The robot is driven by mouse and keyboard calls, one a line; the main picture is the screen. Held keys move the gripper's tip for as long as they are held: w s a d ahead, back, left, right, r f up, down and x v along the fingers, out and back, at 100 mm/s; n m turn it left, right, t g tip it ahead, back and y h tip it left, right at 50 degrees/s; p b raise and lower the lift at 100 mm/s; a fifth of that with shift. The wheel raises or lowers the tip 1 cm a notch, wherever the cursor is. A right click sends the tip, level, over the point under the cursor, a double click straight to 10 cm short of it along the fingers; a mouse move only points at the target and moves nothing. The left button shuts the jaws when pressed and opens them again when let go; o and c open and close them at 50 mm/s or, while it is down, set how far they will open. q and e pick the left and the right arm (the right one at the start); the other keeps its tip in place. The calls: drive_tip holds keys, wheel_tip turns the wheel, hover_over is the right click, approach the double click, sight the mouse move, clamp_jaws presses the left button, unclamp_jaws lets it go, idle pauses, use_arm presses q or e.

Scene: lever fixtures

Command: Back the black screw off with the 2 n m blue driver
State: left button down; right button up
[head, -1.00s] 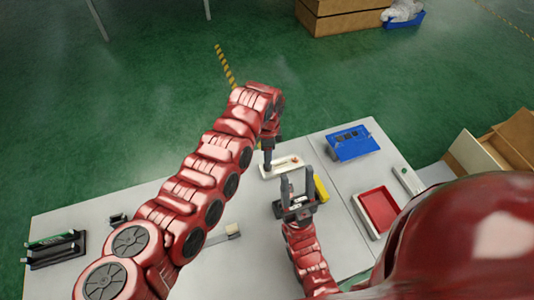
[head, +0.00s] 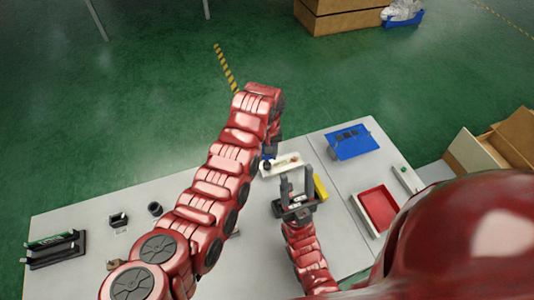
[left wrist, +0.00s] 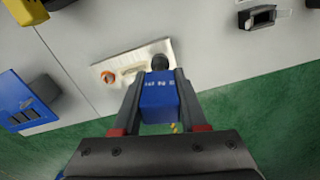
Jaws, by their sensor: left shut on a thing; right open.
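My left gripper (left wrist: 158,103) is shut on the blue driver (left wrist: 160,92), whose printed label is partly legible in the left wrist view. The driver's dark round end overlaps the edge of a white tray (left wrist: 124,58); I cannot tell whether it touches. In the head view the blue driver (head: 266,162) shows below my left gripper (head: 269,150), at the left end of the white tray (head: 285,168). I cannot make out the black screw. My right gripper (head: 297,186) is open, fingers pointing up the picture, over a dark item beside a yellow block (head: 320,188).
A blue box (head: 352,143) and a red tray (head: 378,209) are on the right table part. A black rack (head: 55,249) and two small black holders (head: 118,220) are on the left. An orange ring (left wrist: 108,77) sits in the white tray.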

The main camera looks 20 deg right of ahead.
idle(0.3)
use_arm(q)
drive_tip(key=shift+r, duration=0.85)
